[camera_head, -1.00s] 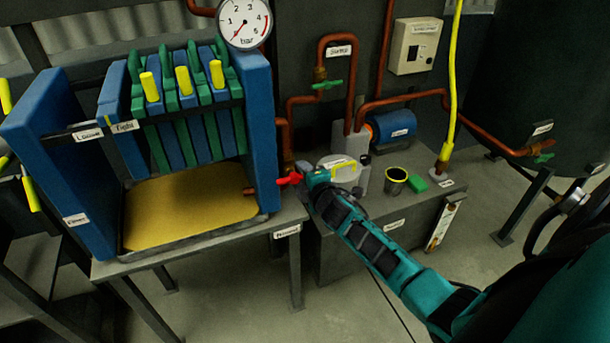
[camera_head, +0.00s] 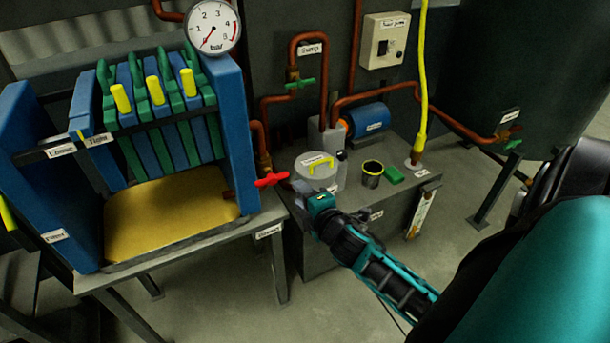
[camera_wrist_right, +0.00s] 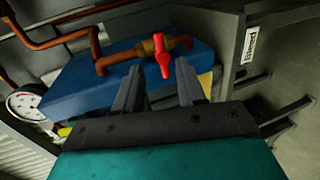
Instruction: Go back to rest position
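My right gripper (camera_head: 291,190) is at the front of the bench, just right of and a little below a red valve handle (camera_head: 271,180). In the right wrist view my right gripper (camera_wrist_right: 158,75) has its two dark fingers apart, with nothing held between them. The red handle (camera_wrist_right: 163,56) shows beyond the fingertips, on a brass valve and copper pipe; it looks clear of the fingers. My left gripper is not in view.
The blue press frame (camera_head: 235,130) with green and blue plates stands left of my right gripper. Floor shows in front of the bench.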

